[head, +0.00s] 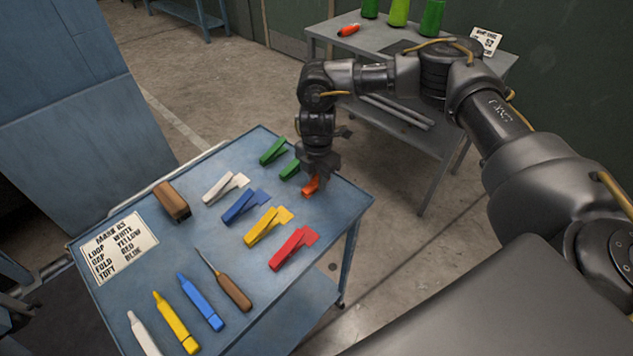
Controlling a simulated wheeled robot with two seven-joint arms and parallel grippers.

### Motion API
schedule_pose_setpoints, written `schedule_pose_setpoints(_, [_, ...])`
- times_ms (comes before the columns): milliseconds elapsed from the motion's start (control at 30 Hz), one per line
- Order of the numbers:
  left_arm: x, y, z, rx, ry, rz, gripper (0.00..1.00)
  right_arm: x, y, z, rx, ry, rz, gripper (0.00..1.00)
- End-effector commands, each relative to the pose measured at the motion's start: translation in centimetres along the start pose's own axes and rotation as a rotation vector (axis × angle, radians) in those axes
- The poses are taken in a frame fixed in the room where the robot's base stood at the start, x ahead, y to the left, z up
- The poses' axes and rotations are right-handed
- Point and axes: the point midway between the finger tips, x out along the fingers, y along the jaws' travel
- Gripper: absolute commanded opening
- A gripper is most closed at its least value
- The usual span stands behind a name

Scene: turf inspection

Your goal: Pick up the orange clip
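The orange clip (310,187) lies near the far right edge of the blue table (335,213). My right gripper (314,176) points down right over it, and the gripper covers part of the clip. The fingers are too dark and small to tell whether they are apart or closed on the clip. The clip appears to be at table level. My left gripper is not in view.
Close by lie green clips (273,151), a blue clip (245,206), a yellow clip (267,225), a red clip (292,248) and a white clip (222,187). Markers (200,301), an awl (230,286) and a sign (118,246) fill the near side. A grey table (450,120) stands behind.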

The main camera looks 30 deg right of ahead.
Motion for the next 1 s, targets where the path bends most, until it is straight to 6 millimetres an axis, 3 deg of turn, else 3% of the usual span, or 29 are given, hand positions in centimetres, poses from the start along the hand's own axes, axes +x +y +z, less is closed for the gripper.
schedule_pose_setpoints(100, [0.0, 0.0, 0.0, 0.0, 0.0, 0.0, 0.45, 0.0, 0.0, 0.0, 0.0, 0.0, 0.0, 0.05])
schedule_pose_setpoints(567, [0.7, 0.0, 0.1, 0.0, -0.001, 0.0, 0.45, -1.0, 0.1, 0.0, -0.001, 0.0, 0.003, 0.05])
schedule_pose_setpoints(700, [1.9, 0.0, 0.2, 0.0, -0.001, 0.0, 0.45, -3.0, 0.1, 0.0, -0.002, 0.0, 0.006, 0.05])
schedule_pose_setpoints(1000, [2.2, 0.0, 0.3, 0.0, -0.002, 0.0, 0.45, -9.4, -2.1, -4.8, -0.008, -0.004, 0.005, 0.05])
